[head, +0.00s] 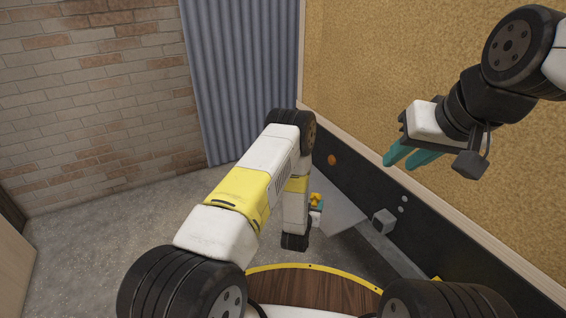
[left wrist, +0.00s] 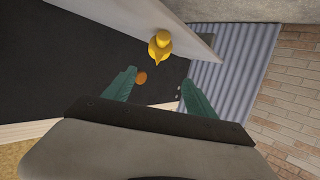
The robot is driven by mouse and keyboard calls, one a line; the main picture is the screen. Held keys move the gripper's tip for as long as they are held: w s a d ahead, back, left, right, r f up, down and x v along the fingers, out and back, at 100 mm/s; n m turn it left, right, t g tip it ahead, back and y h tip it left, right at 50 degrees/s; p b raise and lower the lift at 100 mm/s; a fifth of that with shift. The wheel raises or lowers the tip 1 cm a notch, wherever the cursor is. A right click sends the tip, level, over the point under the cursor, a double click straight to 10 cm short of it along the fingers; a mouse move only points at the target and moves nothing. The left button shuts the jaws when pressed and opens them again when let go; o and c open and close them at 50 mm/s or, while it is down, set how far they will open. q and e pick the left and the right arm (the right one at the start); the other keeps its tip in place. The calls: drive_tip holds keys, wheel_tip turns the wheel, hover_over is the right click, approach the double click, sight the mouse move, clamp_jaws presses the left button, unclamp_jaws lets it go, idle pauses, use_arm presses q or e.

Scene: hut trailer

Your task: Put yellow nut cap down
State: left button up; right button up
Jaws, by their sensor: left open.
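The yellow nut cap (left wrist: 160,46) shows in the left wrist view, on or against the pale panel (left wrist: 130,20), just beyond my left fingertips. My left gripper (left wrist: 157,84) is open, with its two teal fingers apart. The cap is not between them, and I see no finger touching it. In the head view, a small yellow piece (head: 316,198) shows beside my left wrist.
An orange round knob (head: 332,160) is on the dark lower wall; it also shows in the left wrist view (left wrist: 141,78). A grey block (head: 384,221) juts out from that wall. A blue-grey corrugated panel (head: 240,70) and a brick wall (head: 95,90) stand behind. The floor at left is clear.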

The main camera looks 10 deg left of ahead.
use_arm(q)
drive_tip(key=w+a+r+n+g, duration=0.1)
drive_tip(key=w+r, duration=0.2)
drive_tip(key=r, duration=0.6)
drive_tip(key=w+a+r+g, duration=0.1)
drive_tip(key=w+a+r, duration=0.1)
drive_tip(key=r, duration=0.7)
drive_tip(key=s+a+r+g, duration=0.1)
drive_tip(key=s+a+r, duration=0.15)
drive_tip(key=r, duration=0.45)
drive_tip(key=s+a+r+g, duration=0.1)
drive_tip(key=s+r, duration=0.2)
drive_tip(key=r, duration=0.5)
drive_tip(key=s+a+r+g, duration=0.1)
drive_tip(key=s+r, duration=0.3)
drive_tip(key=s, duration=0.7)
drive_tip(key=s+a+r+g, duration=0.1)
drive_tip(key=s+a+r, duration=0.2)
drive_tip(key=s, duration=0.8)
drive_tip(key=s+a+r+g, duration=0.2)
drive_tip(key=s+r, duration=0.4)
drive_tip(key=s, duration=0.6)
drive_tip(key=shift+a, duration=0.2)
drive_tip(key=shift+w, duration=0.1)
